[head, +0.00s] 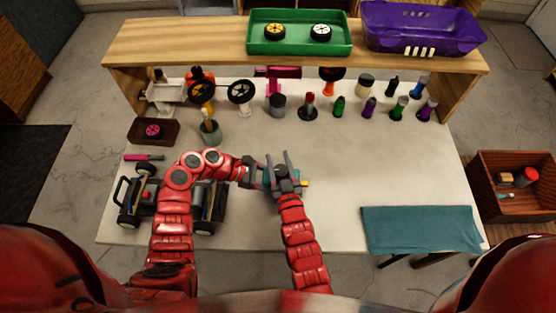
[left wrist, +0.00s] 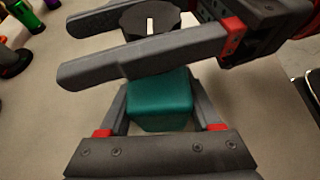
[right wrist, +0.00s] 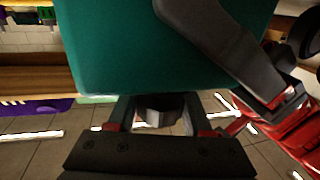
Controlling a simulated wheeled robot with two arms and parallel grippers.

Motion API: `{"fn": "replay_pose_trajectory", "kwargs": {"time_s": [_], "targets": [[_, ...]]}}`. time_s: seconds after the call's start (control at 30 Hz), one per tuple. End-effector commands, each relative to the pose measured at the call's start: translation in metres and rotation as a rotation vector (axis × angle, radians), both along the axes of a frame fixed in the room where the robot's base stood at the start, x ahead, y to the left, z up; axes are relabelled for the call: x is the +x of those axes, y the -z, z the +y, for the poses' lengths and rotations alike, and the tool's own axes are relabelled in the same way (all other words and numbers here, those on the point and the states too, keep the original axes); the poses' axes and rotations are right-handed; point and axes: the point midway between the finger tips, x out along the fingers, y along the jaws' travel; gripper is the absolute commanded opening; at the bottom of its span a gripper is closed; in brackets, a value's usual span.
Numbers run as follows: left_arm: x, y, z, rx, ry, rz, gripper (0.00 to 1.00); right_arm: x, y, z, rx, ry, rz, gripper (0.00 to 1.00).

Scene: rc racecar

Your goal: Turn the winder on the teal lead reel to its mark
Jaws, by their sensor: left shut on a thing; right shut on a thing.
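The teal lead reel (head: 267,177) is held above the bench by my left gripper (head: 258,175), whose fingers close on two sides of its teal body (left wrist: 160,100) in the left wrist view. A dark round winder (left wrist: 152,18) with a white line on its face sticks out from the reel. My right gripper (left wrist: 90,42) is shut across the winder, one finger on each side. In the right wrist view the teal body (right wrist: 150,50) fills the top, and the winder (right wrist: 158,108) shows between my right fingertips. The target mark is not discernible.
The RC car (head: 138,205) stands at the bench's left, partly behind my left arm. A teal cloth (head: 420,230) lies at front right. Bottles and wheels line the back under a shelf holding a green tray (head: 298,50) and purple basket (head: 425,40). The bench's right middle is clear.

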Motion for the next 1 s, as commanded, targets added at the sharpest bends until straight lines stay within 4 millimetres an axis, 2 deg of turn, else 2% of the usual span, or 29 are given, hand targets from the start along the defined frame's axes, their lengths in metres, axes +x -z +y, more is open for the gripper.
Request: {"fn": "replay_pose_trajectory", "kwargs": {"time_s": [0.07,0.1,0.17,0.57,0.67,1.0], "targets": [[0.0,0.0,0.0,0.0,-0.001,0.0,0.16,0.0,0.0,0.0,0.0,0.0,0.0,0.0],[0.0,0.0,0.0,0.0,-0.001,0.0,0.16,0.0,0.0,0.0,0.0,0.0,0.0,0.54],[0.0,0.0,0.0,0.0,-0.001,0.0,0.16,0.0,0.0,0.0,0.0,0.0,0.0,0.63],[0.0,0.0,0.0,0.0,0.0,0.0,0.16,-0.005,0.0,-0.001,0.001,-0.001,0.0,0.63],[0.0,0.0,0.0,0.0,0.0,0.0,0.16,-0.014,0.001,-0.003,0.001,-0.001,0.002,0.63],[0.0,0.0,0.0,0.0,0.0,0.0,0.16,-0.066,0.002,-0.016,0.0,-0.002,0.003,0.63]]}}
